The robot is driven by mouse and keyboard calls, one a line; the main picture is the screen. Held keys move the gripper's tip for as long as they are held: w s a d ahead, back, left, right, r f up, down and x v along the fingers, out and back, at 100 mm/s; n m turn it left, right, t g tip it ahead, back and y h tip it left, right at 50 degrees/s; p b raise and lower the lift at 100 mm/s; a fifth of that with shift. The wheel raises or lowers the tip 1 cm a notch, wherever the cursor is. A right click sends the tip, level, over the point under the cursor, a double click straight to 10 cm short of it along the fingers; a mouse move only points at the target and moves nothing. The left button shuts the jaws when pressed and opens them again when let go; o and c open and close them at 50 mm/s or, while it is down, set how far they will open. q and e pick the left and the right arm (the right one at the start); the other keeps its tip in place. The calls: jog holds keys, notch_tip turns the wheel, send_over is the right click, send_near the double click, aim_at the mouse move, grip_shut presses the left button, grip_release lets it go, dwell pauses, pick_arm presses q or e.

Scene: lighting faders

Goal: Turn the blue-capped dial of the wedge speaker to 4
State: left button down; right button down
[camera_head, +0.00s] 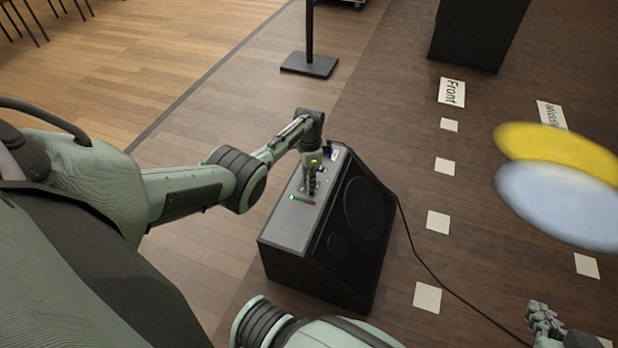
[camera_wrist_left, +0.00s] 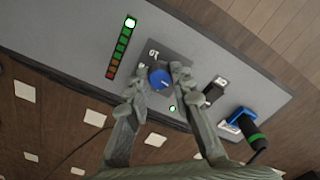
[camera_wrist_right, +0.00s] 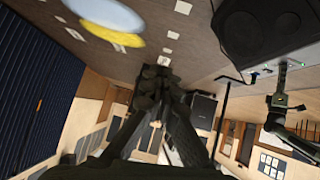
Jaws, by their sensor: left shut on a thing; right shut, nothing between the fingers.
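The black wedge speaker (camera_head: 335,235) stands on the floor, its grey control panel (camera_head: 284,228) facing up. In the left wrist view, the blue-capped dial (camera_wrist_left: 160,79) sits on a dark plate (camera_wrist_left: 178,58) with white markings, one perhaps a 10. My left gripper (camera_wrist_left: 157,86) is shut on the dial, one finger on each side. In the head view my left gripper (camera_head: 309,188) reaches down onto the panel and hides the dial. The dial's setting cannot be read. My right gripper (camera_wrist_right: 158,76) is shut and empty, away from the speaker; it also shows in the head view (camera_head: 540,312).
The panel carries a light column (camera_wrist_left: 122,48) with its green end lit, a small green light (camera_wrist_left: 172,108), a switch (camera_wrist_left: 215,89) and a blue socket (camera_wrist_left: 238,119) with a plug. A cable (camera_head: 430,268) runs across the floor. Blurred yellow (camera_head: 560,145) and pale blue (camera_head: 558,205) ovals appear right.

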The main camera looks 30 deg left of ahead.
pick_arm(q)
jog(key=m, duration=0.2)
jog(key=shift+m, duration=0.4)
jog(key=m, duration=0.3)
jog(key=shift+m, duration=1.5)
jog(key=shift+w+m, duration=0.1)
jog(key=shift+m, duration=1.3)
pick_arm(e)
jog(key=shift+w+a+r+t+y, duration=0.3)
jog(key=shift+w+a+r+t, duration=0.1)
jog(key=shift+a+r, duration=0.2)
pick_arm(q)
jog(key=c, duration=1.3)
grip_release()
pick_arm(e)
jog(key=shift+d+f, duration=0.1)
jog(key=shift+d, duration=0.05)
